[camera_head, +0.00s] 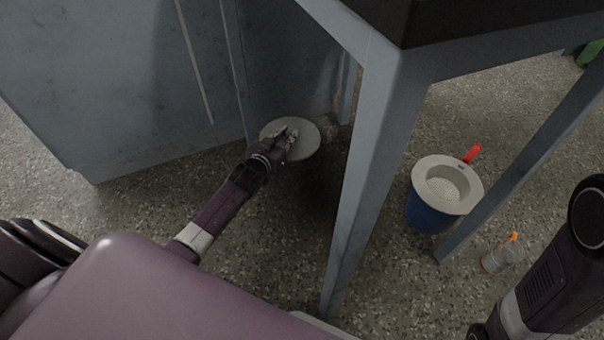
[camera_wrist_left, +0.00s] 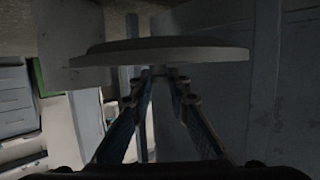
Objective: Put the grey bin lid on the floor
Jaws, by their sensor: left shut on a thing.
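The grey bin lid (camera_head: 304,147) is a round flat disc in the head view, beside the blue-grey cabinet and left of the table's front leg. My left gripper (camera_head: 287,137) is shut on it and covers its left part. In the left wrist view the lid (camera_wrist_left: 160,57) shows edge-on across the fingertips of my left gripper (camera_wrist_left: 163,78). Whether the lid touches the floor (camera_head: 270,250) cannot be told from these frames. My right arm shows at the lower right of the head view, with its gripper out of the picture.
The table's grey leg (camera_head: 365,170) stands just right of the lid, and the cabinet (camera_head: 110,90) is at the left. A blue bucket (camera_head: 430,213) with a grey sieve-like top and red handle stands right of the leg. A clear container (camera_head: 500,258) stands near it.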

